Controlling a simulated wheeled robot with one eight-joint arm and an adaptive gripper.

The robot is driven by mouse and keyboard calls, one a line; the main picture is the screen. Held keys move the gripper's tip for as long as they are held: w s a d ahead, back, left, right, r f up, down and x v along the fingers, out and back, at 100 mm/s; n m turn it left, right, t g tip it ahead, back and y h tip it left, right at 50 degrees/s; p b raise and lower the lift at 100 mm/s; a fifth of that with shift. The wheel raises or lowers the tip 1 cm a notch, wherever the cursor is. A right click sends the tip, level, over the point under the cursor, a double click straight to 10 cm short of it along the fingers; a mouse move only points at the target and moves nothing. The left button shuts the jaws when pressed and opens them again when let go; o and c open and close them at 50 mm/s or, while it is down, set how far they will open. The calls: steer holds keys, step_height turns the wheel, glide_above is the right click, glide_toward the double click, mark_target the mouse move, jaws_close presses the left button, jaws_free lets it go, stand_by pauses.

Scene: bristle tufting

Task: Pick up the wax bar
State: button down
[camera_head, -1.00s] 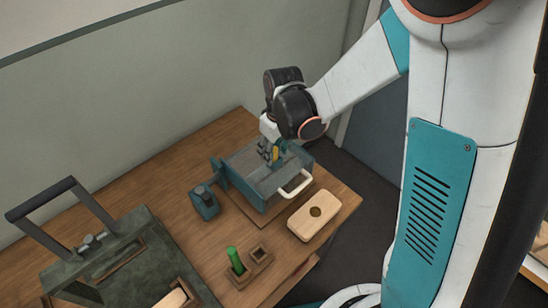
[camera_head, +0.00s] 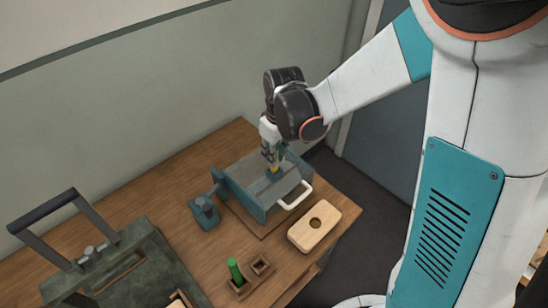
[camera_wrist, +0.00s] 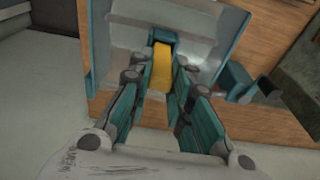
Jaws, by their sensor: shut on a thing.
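The wax bar (camera_wrist: 161,66) is a yellow block between my fingertips in the wrist view, its far end at a small teal holder (camera_wrist: 164,36) on the grey-teal machine. In the head view only a sliver of yellow shows below my gripper (camera_head: 271,160). My gripper also shows in the wrist view (camera_wrist: 162,80), pointing down over the machine top with its fingers shut on the bar. I cannot tell whether the bar is clear of the holder.
The grey-teal machine (camera_head: 248,178) has a white handle (camera_head: 295,196) in front. A wooden block with a hole (camera_head: 314,226) lies to its right. A small teal device (camera_head: 205,212) stands to its left. A green cylinder (camera_head: 235,270) stands in a wooden holder (camera_head: 240,290).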

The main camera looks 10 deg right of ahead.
step_height(320, 180, up, 17)
steer(key=p, duration=0.3)
steer(key=shift+s+f, duration=0.1)
steer(key=shift+s, duration=0.05)
stand_by(0.4)
